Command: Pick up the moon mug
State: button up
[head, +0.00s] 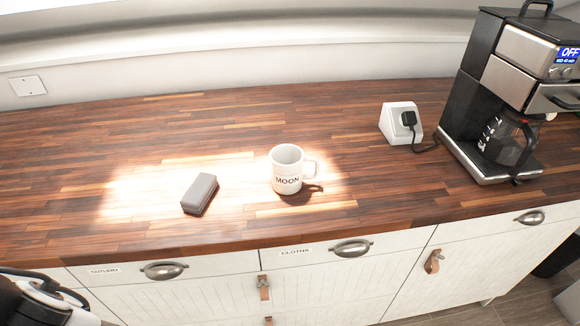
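The moon mug (287,171) is white with "MOON" printed in dark letters on its front. It stands upright on the wooden countertop (240,115), near the front edge, with its handle to the right. A patch of bright light falls around it, and nothing touches it. Part of my arm shows at the lower left corner, well away from the mug. My gripper's fingers are not seen.
A grey case-like block (200,193) lies left of the mug. A white socket box (399,123) with a black plug and a coffee machine (510,85) stand to the right. Drawers with metal handles (351,248) are below the counter. The counter behind the mug is clear.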

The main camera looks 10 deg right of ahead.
aim_at(288, 161)
jog(key=l+u, duration=0.3)
jog(key=l, duration=0.4)
jog(key=l+u, duration=0.3)
jog(key=l, duration=0.45)
